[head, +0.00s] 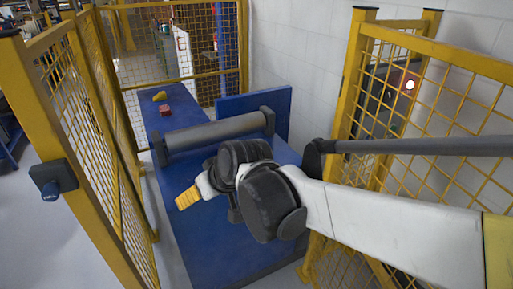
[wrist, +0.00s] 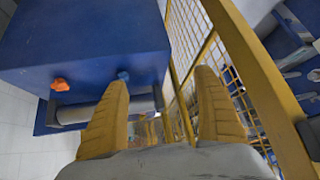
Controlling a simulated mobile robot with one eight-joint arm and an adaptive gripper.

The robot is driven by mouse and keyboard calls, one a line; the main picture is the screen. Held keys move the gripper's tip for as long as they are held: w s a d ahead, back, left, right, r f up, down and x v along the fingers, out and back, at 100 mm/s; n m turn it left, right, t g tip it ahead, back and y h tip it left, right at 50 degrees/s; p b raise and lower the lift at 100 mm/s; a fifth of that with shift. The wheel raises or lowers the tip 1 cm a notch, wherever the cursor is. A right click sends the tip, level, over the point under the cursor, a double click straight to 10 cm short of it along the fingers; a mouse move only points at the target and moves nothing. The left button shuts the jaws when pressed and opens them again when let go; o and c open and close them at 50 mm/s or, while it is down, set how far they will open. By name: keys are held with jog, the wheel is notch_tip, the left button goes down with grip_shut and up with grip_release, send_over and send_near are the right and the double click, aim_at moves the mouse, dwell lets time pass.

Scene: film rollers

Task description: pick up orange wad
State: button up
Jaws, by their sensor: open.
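An orange wad (wrist: 60,84) shows small in the wrist view, left of my fingers, by the edge of a large blue surface (wrist: 85,35). I cannot pick it out in the head view, where my arm covers part of the blue table (head: 215,235). My gripper (wrist: 163,80) is open, with its two yellow fingers wide apart and nothing between them. In the head view my gripper (head: 187,198) is over the blue table, in front of the grey roller (head: 213,132). The wad is apart from my fingers.
A yellow thing (head: 160,96) and a red block (head: 165,110) lie on the table beyond the roller. Yellow mesh fences (head: 85,110) stand on both sides and behind. A white wall (head: 300,60) is at back right.

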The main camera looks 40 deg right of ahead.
jog(key=w+d+f+t+p, duration=0.1)
jog(key=w+d, duration=0.7)
jog(key=d, duration=0.1)
jog(key=w+d+f+m+t+h+p, duration=0.1)
jog(key=d+f, duration=0.3)
jog(key=d, duration=0.5)
jog(key=d+f+t+h+p, duration=0.15)
jog(key=d+f, duration=0.25)
jog(key=d, duration=0.5)
jog(key=w+d+f+m+t+h, duration=0.15)
jog(key=d+f, duration=0.25)
jog(key=d, duration=0.5)
jog(key=shift+n+y, duration=0.25)
jog(key=shift+y, duration=0.05)
jog(key=x, duration=0.4)
jog(key=shift+w+a+f, duration=0.1)
jog(key=shift+a+f, duration=0.05)
jog(key=shift+f, duration=0.2)
jog(key=b+x, duration=0.1)
jog(key=x, duration=0.1)
jog(key=b+x, duration=0.1)
jog(key=x, duration=0.2)
jog(key=shift+w+a+r+b, duration=0.1)
jog(key=shift+w+b, duration=0.25)
jog(key=shift+w, duration=0.1)
jog(key=shift+r, duration=0.1)
jog(key=c, duration=1)
